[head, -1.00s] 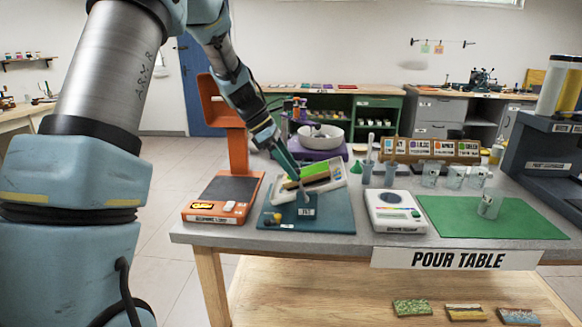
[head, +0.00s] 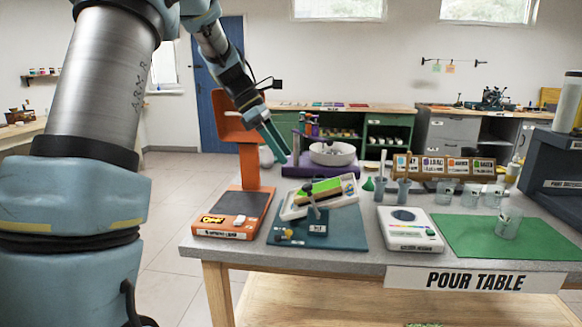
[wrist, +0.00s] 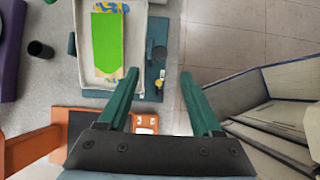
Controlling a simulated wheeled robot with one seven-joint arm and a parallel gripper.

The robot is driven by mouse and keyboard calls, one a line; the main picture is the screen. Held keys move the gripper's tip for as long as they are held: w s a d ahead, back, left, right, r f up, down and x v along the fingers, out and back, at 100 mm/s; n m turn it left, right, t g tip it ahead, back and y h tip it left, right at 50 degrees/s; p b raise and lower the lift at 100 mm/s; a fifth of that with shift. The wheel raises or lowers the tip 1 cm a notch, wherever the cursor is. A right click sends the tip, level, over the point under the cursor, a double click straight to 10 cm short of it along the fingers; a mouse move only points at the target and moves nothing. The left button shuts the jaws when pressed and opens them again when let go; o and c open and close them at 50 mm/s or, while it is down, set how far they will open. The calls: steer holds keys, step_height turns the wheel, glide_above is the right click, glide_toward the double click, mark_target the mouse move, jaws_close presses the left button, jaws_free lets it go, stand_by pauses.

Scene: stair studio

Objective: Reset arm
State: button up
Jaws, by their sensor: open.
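My arm reaches out over the pour table (head: 390,262) from the left of the head view. My gripper (head: 274,146) has teal fingers and hangs in the air above the table, behind the orange stand. In the wrist view my gripper (wrist: 158,76) is open, with nothing between its fingers.
An orange stand (head: 225,205) with a dark plate is at the table's left end. A white scale (head: 408,228), a green mat (head: 480,233) and beakers (head: 508,225) are to the right. A purple stand with a white bowl (head: 332,153) is behind.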

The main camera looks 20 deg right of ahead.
steer(key=shift+w+a+r, duration=0.1)
steer(key=shift+a+r, duration=0.15)
steer(key=shift+r, duration=0.15)
steer(key=s+a+f+m+t+y, duration=0.1)
steer(key=s+a+f+m, duration=0.3)
steer(key=a, duration=0.4)
steer(key=s+a+f+m+t+y, duration=0.2)
steer(key=s+a+f+m, duration=0.3)
steer(key=a, duration=0.4)
steer(key=s+a+f+m+t+y, duration=0.1)
steer(key=s+a+f+m+y, duration=0.2)
steer(key=s+a+f+m, duration=0.2)
steer(key=s+a, duration=0.2)
steer(key=a, duration=0.1)
steer(key=shift+a+f, duration=0.2)
steer(key=shift+a, duration=0.1)
